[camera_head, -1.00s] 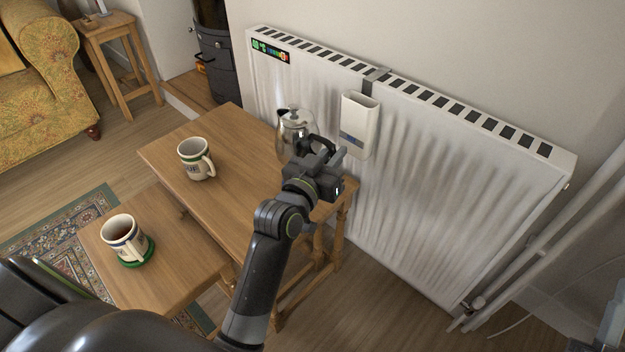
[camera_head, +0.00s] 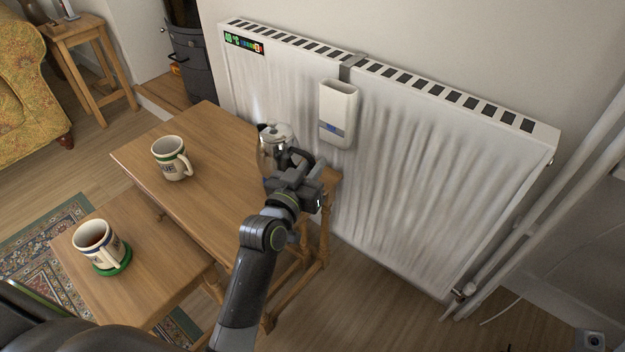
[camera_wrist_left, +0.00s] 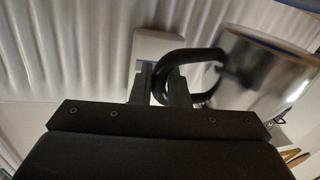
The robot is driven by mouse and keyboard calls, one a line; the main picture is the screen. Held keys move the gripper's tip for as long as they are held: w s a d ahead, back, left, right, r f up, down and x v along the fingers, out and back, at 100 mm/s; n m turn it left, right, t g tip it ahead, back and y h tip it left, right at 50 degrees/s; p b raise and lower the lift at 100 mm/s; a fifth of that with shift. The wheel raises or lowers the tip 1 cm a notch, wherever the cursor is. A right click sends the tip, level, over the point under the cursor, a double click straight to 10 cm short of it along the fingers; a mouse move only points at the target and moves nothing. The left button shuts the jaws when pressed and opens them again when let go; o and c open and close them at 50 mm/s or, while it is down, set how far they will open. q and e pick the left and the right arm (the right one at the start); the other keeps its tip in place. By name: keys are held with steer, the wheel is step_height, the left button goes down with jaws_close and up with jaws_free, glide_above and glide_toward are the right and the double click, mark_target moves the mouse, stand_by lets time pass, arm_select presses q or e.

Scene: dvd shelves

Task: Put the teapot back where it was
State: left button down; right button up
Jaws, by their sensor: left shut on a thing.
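The teapot (camera_head: 274,146) is shiny metal with a black handle. In the head view it is at the back right end of the taller wooden table (camera_head: 205,143), close to the radiator. My left gripper (camera_head: 297,167) is shut on its handle from the right. In the left wrist view the teapot's metal body (camera_wrist_left: 265,75) is at the right, and the black handle (camera_wrist_left: 190,58) passes between the fingers (camera_wrist_left: 163,85). The teapot looks upright. Its base is partly hidden by the gripper, so I cannot tell whether it touches the tabletop. My right gripper is not in view.
A white radiator (camera_head: 420,165) with a hanging white humidifier (camera_head: 339,113) stands behind the table. One mug (camera_head: 170,158) is on the taller table. Another mug (camera_head: 97,243) sits on a green coaster (camera_head: 117,263) on the lower table (camera_head: 150,285). The tabletop between mug and teapot is clear.

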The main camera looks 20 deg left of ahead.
arm_select(q)
step_height(320, 180, down, 4)
steer(key=shift+r+b, duration=0.2)
steer(key=shift+b, duration=0.55)
steer(key=shift+r, duration=0.1)
steer(key=c, duration=1.4)
jaws_free()
